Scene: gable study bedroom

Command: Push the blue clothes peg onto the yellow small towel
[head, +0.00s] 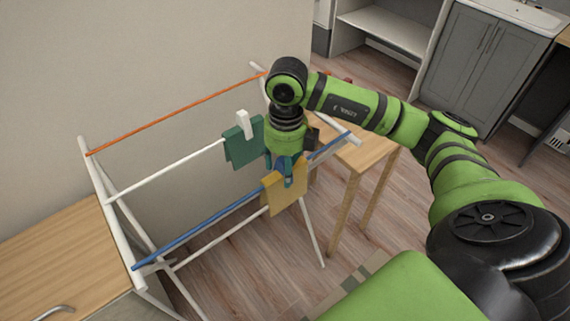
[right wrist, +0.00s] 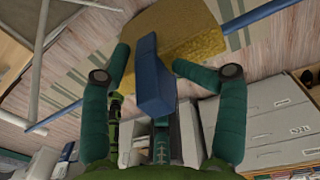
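The yellow small towel (head: 288,199) hangs over the blue rail of a drying rack. It also shows beyond the fingers in the right wrist view (right wrist: 187,36). My right gripper (head: 280,177) points down at the towel's top edge. The blue clothes peg (right wrist: 150,78) is between its fingers, which close in on both sides of it; a small dark-blue part shows in the head view (head: 279,164). The peg's far end overlaps the towel in the wrist view; I cannot tell whether they touch. My left gripper is not in view.
A green towel (head: 240,147) with a white peg (head: 243,124) hangs on the white rail, close left of my right gripper. The blue rail (head: 205,225) and orange rail (head: 180,112) run along the rack. Wooden tops stand at the left (head: 55,240) and right (head: 365,152).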

